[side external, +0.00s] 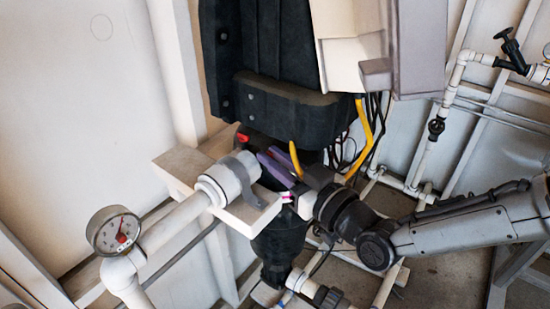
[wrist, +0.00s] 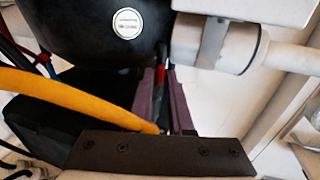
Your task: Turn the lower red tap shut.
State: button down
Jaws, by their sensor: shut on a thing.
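A red tap handle (side external: 242,138) shows beside the white pipe fitting, below the black reactor housing. Only a small part of it is visible in the side view. In the wrist view the red tap (wrist: 161,75) sits between the tips of my purple fingers. My gripper (side external: 265,154) reaches in from the right, and its fingers are shut on the tap. In the wrist view my gripper (wrist: 161,85) points away from the camera, and the fingers hide much of the tap. I cannot tell how far the tap is turned.
A white pipe fitting with a grey clamp (side external: 232,178) stands close left of my gripper. A pressure gauge (side external: 114,231) is at lower left. A yellow cable (wrist: 75,98) crosses close to my fingers. A black housing (side external: 290,105) lies above, with loose cables (side external: 372,135) to the right.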

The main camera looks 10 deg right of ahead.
jog(key=m, duration=1.1)
jog(key=shift+w+d+f, duration=0.1)
jog(key=shift+d, duration=0.1)
jog(key=shift+f+m, duration=0.1)
jog(key=shift+m, duration=2)
jog(key=c, duration=0.9)
grip_release()
jog(key=shift+o, duration=0.3)
jog(key=shift+f, duration=0.1)
jog(key=shift+d+f, duration=0.1)
